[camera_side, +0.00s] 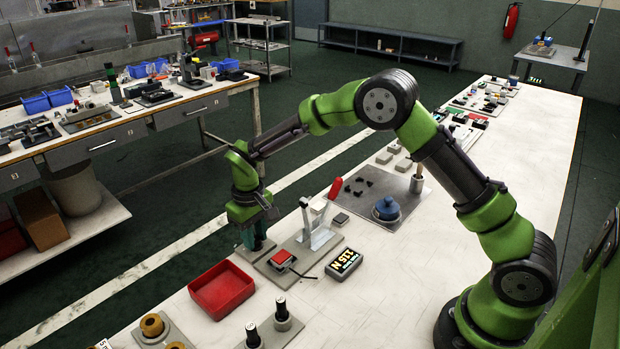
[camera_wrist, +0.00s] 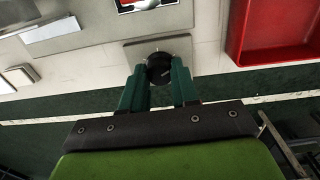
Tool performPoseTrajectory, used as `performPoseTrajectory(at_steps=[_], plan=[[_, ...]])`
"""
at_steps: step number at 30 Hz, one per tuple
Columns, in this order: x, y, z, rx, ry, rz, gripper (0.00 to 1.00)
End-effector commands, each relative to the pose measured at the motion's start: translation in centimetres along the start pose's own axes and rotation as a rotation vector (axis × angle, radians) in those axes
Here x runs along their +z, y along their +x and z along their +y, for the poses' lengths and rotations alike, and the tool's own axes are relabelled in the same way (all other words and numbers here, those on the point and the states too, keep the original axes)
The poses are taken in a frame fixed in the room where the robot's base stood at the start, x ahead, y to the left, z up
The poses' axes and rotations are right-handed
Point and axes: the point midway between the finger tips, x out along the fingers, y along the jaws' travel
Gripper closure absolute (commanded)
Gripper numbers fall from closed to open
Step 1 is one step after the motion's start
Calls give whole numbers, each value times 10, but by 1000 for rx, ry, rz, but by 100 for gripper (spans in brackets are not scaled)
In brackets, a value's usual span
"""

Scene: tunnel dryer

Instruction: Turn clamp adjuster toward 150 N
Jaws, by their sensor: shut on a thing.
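The clamp adjuster is a dark round knob (camera_wrist: 160,66) on a small grey plate (camera_wrist: 132,48). My gripper (camera_wrist: 160,78) has its two green fingers on either side of the knob, shut on it. In the side view my gripper (camera_side: 256,246) points down at the plate's left end and mostly hides the knob. The toggle clamp (camera_side: 316,232) with a red handle (camera_side: 335,188) stands to its right. A red pad (camera_side: 282,257) sits in front of the clamp. The force display (camera_side: 344,263), upside down in the side view, appears to read 115 N.
A red tray (camera_side: 222,290) lies close in front of my gripper. Black-topped posts (camera_side: 282,310) stand nearer the camera. A blue-topped part (camera_side: 387,208) sits on a grey plate behind the clamp. Bare white bench shows right of the display.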

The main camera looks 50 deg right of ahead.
Motion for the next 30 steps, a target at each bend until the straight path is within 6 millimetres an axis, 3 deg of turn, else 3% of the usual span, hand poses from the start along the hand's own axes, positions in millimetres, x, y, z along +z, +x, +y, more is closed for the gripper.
performPoseTrajectory(at_steps=[2,3,8,16,20,23,30], plan=[[0,-1,0,0,0,1,100],[0,-1,0,0,0,1,68],[0,-1,0,0,-1,1,45],[0,-1,0,0,-1,1,45],[-1,-10,0,0,-1,3,45],[-1,-27,0,-1,-1,5,45],[-1,-85,0,-1,-1,8,45]])
